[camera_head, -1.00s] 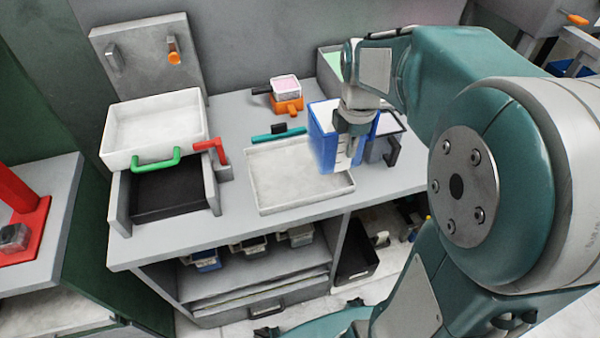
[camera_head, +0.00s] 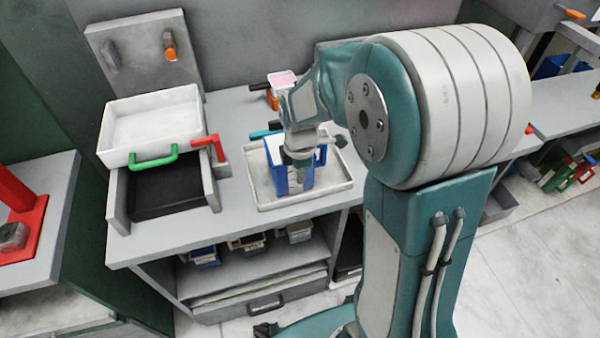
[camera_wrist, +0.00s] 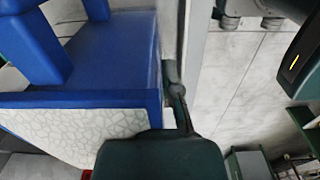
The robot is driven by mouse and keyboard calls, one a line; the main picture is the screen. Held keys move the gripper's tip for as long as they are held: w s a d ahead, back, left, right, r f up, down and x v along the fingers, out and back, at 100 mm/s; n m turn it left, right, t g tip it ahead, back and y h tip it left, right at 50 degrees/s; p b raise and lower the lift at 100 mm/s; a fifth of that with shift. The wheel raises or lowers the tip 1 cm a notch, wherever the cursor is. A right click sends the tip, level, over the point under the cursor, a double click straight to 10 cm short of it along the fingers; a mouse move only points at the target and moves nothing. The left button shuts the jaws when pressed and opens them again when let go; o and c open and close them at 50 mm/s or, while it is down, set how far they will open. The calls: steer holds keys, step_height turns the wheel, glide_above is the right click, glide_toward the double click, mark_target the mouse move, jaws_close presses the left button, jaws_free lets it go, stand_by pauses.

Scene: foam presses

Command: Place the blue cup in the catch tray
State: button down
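The blue cup (camera_head: 281,178), a square container with pale, crackled contents, stands about upright within the outline of the white catch tray (camera_head: 258,178). I cannot tell whether its base touches the tray floor. My gripper (camera_head: 300,162) comes down from above onto the cup and appears shut on its wall. In the wrist view the blue cup (camera_wrist: 115,55) fills the left side, with its handle at the upper left. One dark gripper finger lies against its rim there. The other finger's contact is not clear.
A white box with a green handle (camera_head: 153,160) sits over a black-floored press to the left. An orange-based container (camera_head: 273,98) and a teal tool (camera_head: 262,134) lie behind the tray.

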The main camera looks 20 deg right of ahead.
steer(key=c, duration=0.8)
jaws_free()
step_height(320, 180, up, 11)
steer(key=shift+r, duration=0.15)
steer(key=s+r+m+t, duration=0.2)
steer(key=s+m, duration=0.6)
steer(key=m, duration=0.1)
steer(key=s+r+m+t, duration=0.3)
steer(key=s+m, duration=0.6)
steer(key=shift+r, duration=0.25)
